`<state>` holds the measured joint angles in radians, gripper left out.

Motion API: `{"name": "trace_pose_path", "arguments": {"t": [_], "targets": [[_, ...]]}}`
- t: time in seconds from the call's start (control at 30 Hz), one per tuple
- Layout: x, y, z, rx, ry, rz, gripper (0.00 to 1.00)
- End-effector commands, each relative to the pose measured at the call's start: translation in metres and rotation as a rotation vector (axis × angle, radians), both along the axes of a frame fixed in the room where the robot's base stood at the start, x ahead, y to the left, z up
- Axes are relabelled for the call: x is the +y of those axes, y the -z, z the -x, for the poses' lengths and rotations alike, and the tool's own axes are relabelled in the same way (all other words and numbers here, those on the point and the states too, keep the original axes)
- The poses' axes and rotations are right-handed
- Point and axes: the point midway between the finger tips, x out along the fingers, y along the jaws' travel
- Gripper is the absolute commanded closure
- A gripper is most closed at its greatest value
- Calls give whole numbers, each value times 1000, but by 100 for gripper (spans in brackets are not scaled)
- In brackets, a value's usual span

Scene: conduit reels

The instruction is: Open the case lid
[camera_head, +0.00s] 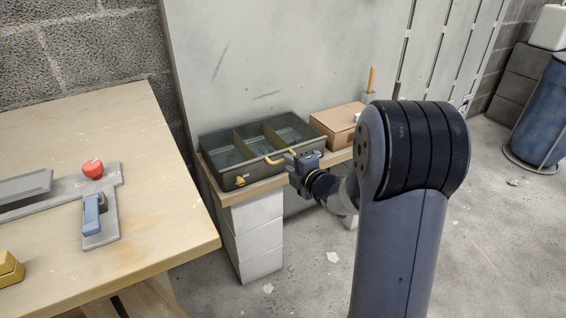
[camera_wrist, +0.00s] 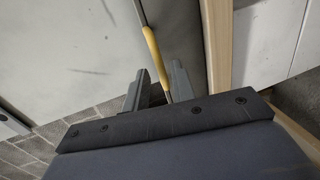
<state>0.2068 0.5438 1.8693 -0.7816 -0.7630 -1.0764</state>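The dark grey-green case (camera_head: 215,141) stands on a wooden-topped ledge in the head view. Its compartments show from above; I cannot tell whether a see-through lid lies over them. A yellow latch (camera_head: 240,181) is on its front near the left corner. A curved yellow handle (camera_head: 275,159) is at the front right, and it also shows in the wrist view (camera_wrist: 154,52). My gripper (camera_head: 292,160) is at the handle's right end, and in the wrist view (camera_wrist: 160,88) its fingers are apart, with the handle's end between them, nearer the right finger. Firm contact is not clear.
A cardboard box (camera_head: 338,123) stands right of the case. The ledge (camera_head: 262,188) rests on pale blocks. A wooden workbench (camera_head: 150,235) with a red button (camera_head: 92,169) is at left. A blue barrel (camera_head: 540,115) stands far right. Open floor lies in front.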

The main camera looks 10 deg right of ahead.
Motion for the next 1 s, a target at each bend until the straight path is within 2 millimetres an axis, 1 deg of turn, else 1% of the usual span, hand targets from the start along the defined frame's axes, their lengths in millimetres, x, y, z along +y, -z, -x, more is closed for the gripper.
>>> {"name": "trace_pose_path", "arguments": {"t": [0.03,0.1,0.2,0.3,0.63,0.93,1.0], "targets": [[4,4,-9,-2,-2,-1,75],[7,6,-19,0,-1,-2,75],[10,8,-30,1,0,-2,75],[12,9,-36,1,1,-2,75],[13,8,-39,1,2,-3,75],[13,8,-39,1,2,-3,100],[12,8,-39,1,2,-3,100]]}}
